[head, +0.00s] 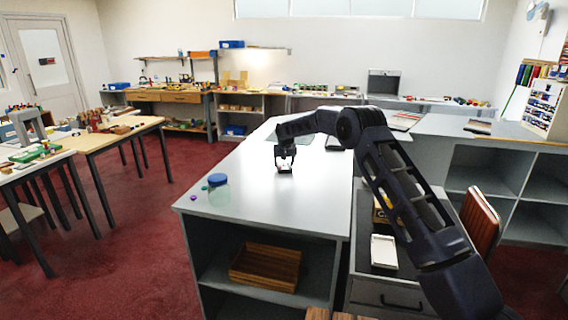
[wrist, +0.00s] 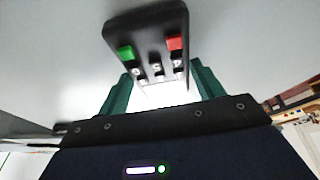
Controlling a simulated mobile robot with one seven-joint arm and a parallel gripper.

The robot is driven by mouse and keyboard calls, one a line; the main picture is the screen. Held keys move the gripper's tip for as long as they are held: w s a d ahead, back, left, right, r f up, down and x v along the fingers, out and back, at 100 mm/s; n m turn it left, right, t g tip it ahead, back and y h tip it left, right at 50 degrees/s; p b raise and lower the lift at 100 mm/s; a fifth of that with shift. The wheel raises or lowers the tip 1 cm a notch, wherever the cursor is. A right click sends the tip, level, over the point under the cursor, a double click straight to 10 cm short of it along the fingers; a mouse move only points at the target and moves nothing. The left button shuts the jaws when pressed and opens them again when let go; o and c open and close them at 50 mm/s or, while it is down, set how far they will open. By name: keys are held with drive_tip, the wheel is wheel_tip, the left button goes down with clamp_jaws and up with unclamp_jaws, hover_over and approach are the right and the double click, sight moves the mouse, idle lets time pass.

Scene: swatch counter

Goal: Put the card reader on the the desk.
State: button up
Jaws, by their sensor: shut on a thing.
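The card reader (wrist: 146,40) is a dark slab with a green key, a red key and several small pale keys. In the wrist view it sits between the two green fingers of my gripper (wrist: 163,84), which is shut on it. In the head view my gripper (head: 285,161) points down over the long white-topped desk (head: 245,200), with the small card reader (head: 284,169) at its tips. I cannot tell whether the reader touches the top.
A jar with a blue lid (head: 218,188) stands at the desk's near left corner. A wooden crate (head: 265,267) is on the shelf below. A white tray (head: 383,252) lies on the lower dark surface at right. The desk top around my gripper is largely clear.

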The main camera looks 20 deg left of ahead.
drive_tip(key=shift+f, duration=0.1)
drive_tip(key=o, duration=1.2)
